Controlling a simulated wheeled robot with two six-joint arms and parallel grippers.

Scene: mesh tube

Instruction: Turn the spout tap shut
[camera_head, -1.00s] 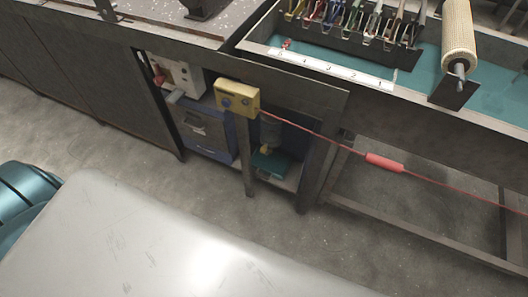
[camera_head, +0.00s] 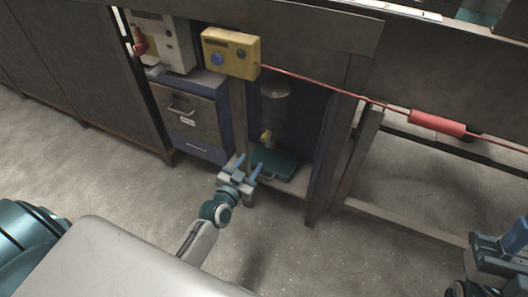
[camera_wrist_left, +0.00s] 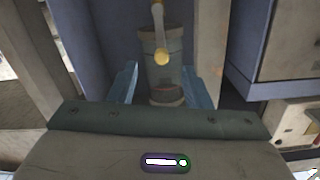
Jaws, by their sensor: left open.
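The tap's yellow part (camera_head: 265,138) shows below a grey cylindrical vessel (camera_head: 275,95) in the bay under the bench. In the left wrist view a yellow knob (camera_wrist_left: 162,57) on a pale lever (camera_wrist_left: 158,20) stands in front of a grey-green cylinder (camera_wrist_left: 150,75). My left gripper (camera_head: 247,167) is open and empty, low in front of the bay and apart from the tap. In the left wrist view its blue fingers (camera_wrist_left: 163,92) frame the lower cylinder, below the knob. My right gripper (camera_head: 500,240) shows partly at the right edge. Whether the tap is open is unclear.
A teal block (camera_head: 275,163) lies on the bay floor below the tap. A yellow button box (camera_head: 232,55) hangs on the bay's front post, with a red cord (camera_head: 330,88) running right. A drawer cabinet (camera_head: 195,118) stands left. The floor in front is clear.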

